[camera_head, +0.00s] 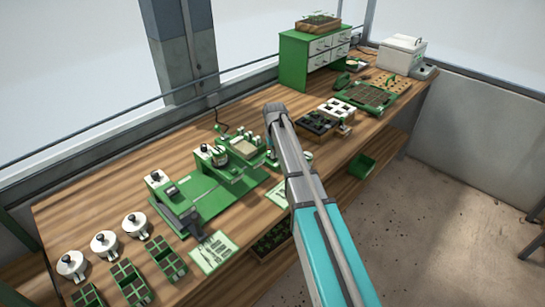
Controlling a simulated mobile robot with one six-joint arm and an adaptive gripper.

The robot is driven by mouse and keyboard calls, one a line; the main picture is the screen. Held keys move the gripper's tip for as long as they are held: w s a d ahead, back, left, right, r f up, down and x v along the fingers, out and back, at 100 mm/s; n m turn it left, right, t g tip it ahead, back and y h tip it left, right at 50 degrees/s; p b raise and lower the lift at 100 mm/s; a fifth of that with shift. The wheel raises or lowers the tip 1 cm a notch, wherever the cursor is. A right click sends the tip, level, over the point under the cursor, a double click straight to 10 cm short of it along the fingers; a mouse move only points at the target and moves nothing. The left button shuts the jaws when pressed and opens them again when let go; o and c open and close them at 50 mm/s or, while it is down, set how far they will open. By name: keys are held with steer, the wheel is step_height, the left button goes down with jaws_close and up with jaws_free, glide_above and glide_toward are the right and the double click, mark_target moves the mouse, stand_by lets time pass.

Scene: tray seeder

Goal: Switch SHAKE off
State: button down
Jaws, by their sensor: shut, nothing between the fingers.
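The green seeder (215,196) stands on the wooden bench, left of my arm. A white box with a black knob (155,178) sits at its left end. A second white part with a dark knob (205,152) stands further back, beside a clear round container. Labels are too small to read, so I cannot tell which control is SHAKE or how it is set. My gripper does not show.
White lidded pots (104,243) and green divided trays (131,282) fill the bench's (75,205) near left. A printed card (213,252) lies at the front edge. Seed trays (366,97), a green drawer cabinet (296,66) and a white box (402,52) stand at the far right.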

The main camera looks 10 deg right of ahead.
stand_by(0.4)
steer(key=shift+r+p, duration=3.4)
steer(key=shift+p, duration=0.1)
steer(key=s+m, duration=0.1)
steer(key=s, duration=2.8)
steer(key=shift+s+d, duration=0.15)
steer(key=shift+d, duration=0.05)
